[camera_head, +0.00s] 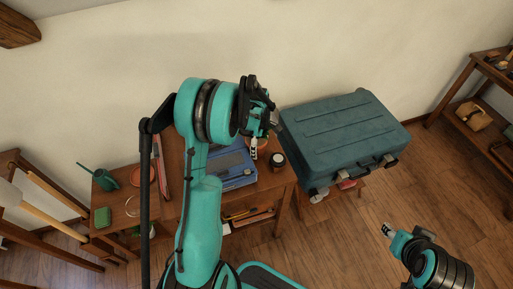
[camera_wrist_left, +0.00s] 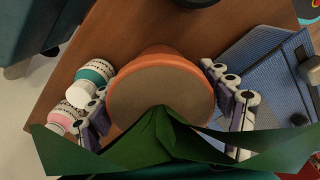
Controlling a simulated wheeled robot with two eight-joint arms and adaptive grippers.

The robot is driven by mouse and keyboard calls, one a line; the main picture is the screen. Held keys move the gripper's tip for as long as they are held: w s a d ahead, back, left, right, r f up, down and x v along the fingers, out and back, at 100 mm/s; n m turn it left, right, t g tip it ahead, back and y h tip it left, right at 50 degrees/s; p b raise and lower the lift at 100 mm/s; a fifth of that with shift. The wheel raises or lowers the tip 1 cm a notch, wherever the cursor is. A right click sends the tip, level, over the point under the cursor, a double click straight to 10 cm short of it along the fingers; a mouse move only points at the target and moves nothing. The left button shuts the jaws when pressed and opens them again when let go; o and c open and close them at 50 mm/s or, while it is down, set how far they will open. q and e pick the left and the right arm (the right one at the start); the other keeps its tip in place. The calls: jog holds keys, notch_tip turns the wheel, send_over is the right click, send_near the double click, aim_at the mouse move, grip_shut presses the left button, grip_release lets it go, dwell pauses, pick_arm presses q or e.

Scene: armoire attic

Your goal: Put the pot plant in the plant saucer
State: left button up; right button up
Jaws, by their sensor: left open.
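The pot plant shows in the left wrist view as an orange pot (camera_wrist_left: 160,58) with brown soil and large green leaves (camera_wrist_left: 155,140) close to the camera. My left gripper (camera_wrist_left: 162,100) is open, with one finger on each side of the pot; I cannot tell whether they touch it. In the head view my left gripper (camera_head: 262,138) is over the back of the wooden table and hides most of the pot. My right gripper (camera_head: 388,230) is over the floor at right.
An open blue toolbox (camera_head: 236,166) lies on the table beside the gripper. A large teal case (camera_head: 345,135) stands further right. A green watering can (camera_head: 105,180) and green block (camera_head: 103,217) are at left. White bottles (camera_wrist_left: 92,82) stand close beside the pot.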

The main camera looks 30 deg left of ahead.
aim_at(260, 139)
pick_arm(q)
jog(key=shift+f, duration=0.45)
jog(key=shift+r, duration=0.15)
jog(key=c, duration=1.6)
jog(key=shift+o, duration=0.2)
jog(key=shift+r+p, duration=0.4)
jog(key=shift+r, duration=0.2)
jog(key=r+p, duration=0.1)
jog(key=r, duration=0.1)
jog(key=d+r+p, duration=0.1)
jog(key=shift+w+r, duration=0.1)
jog(key=shift+r, duration=0.3)
jog(key=d+r+p, duration=0.1)
jog(key=d+r, duration=0.2)
jog(key=d, duration=0.2)
jog(key=w+d+r+p, duration=0.1)
jog(key=d+r+p, duration=0.1)
jog(key=d, duration=0.3)
jog(key=shift+w+d+r, duration=0.2)
jog(key=shift+d+r, duration=0.1)
jog(key=shift+r, duration=0.2)
